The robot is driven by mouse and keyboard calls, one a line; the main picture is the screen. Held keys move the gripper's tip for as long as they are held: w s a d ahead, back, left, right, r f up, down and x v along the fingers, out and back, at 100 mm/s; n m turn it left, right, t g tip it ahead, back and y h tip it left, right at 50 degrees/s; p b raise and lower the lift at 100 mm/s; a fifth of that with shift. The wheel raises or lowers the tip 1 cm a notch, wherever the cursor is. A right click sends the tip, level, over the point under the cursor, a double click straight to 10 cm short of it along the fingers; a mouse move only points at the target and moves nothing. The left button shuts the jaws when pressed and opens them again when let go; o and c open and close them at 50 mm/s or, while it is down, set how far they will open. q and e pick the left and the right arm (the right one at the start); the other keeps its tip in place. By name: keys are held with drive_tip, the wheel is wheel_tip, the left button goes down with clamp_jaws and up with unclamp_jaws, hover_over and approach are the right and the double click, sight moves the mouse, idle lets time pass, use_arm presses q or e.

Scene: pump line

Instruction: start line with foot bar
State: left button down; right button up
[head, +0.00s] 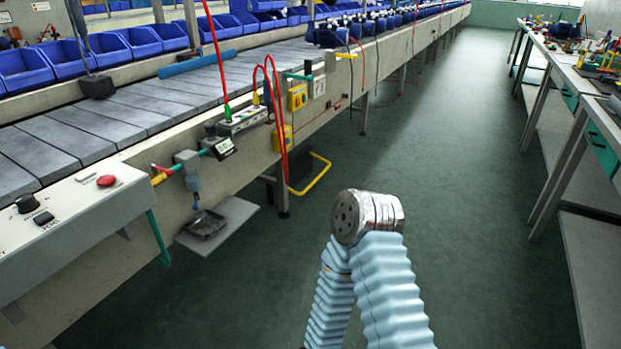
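The line (125,115) runs from the lower left to the top middle, with grey slats along its top. A yellow bent bar (316,180), which looks like the foot bar, sticks out low from the line's side, close above the floor. One of my arms, in a light blue ribbed sleeve with a metal joint, rises at the bottom middle. It appears to the right of the bar and nearer to me, with floor showing between them. Neither gripper shows, so what they hold is hidden.
A control box (75,215) with a red button and black knobs stands at the lower left. A grey shelf (240,212) juts out low from the line. Red hoses (272,95) hang at its side. Workbenches (570,75) line the right. The green floor between is clear.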

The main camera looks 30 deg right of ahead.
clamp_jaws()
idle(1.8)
